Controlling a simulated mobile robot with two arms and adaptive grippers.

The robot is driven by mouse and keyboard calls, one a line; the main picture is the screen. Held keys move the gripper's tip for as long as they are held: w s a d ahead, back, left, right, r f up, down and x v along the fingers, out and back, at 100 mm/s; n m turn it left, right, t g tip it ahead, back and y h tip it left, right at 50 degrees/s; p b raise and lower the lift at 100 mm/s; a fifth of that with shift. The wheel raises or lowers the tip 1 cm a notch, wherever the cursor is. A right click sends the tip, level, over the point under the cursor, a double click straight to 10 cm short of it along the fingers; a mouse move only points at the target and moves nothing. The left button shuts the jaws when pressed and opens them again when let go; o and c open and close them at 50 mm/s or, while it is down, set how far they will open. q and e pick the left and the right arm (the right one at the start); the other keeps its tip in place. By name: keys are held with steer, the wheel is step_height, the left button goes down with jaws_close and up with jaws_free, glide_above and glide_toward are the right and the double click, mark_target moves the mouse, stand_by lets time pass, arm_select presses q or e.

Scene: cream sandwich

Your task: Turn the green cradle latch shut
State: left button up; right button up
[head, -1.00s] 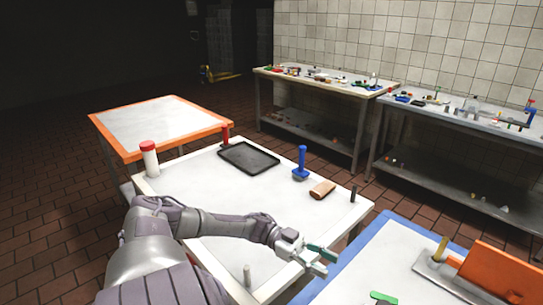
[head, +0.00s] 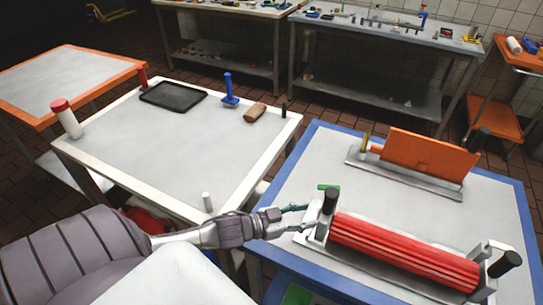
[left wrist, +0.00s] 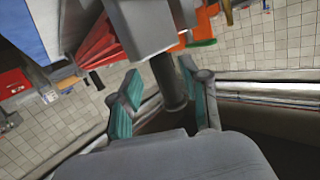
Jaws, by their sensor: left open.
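The green latch (head: 328,187) shows as a small flat green piece beside the near-left black knob (head: 329,200) of a cradle (head: 316,232). The cradle holds a red ribbed roller (head: 400,252). My left gripper (head: 304,217) is open at the cradle's left end, its teal fingers pointing at the black knob. In the left wrist view, a dark post (left wrist: 170,85) stands between the spread fingers; I cannot tell whether they touch it. A green piece, likely the latch, shows beyond the fingers (left wrist: 201,43). My right gripper is out of view.
The cradle stands on a blue-edged table (head: 490,205). Behind it is an orange panel (head: 425,157) on a metal base. A cream-edged table (head: 150,150) to the left holds a black tray (head: 173,97), a blue-handled tool (head: 229,90) and a short white peg (head: 208,202).

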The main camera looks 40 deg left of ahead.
arm_select(q)
steer(key=s+d+f+n+g+y, duration=0.1)
steer(key=s+y, duration=0.1)
steer(key=s+d+f+n+g+y, duration=0.1)
steer(key=s+y, duration=0.1)
steer(key=s+d+n+g+y, duration=0.1)
steer(key=s+y, duration=0.1)
steer(key=shift+s+d+f+n+g, duration=0.1)
steer(key=shift+s+f+n+g, duration=0.2)
steer(key=shift+f, duration=0.1)
steer(key=s+f+n+g+y, duration=0.1)
steer(key=s+f+g, duration=0.4)
steer(key=s, duration=0.5)
steer(key=shift+s+d+g, duration=0.35)
steer(key=shift+d+g, duration=0.05)
steer(key=shift+g, duration=0.1)
steer(key=shift+y, duration=0.3)
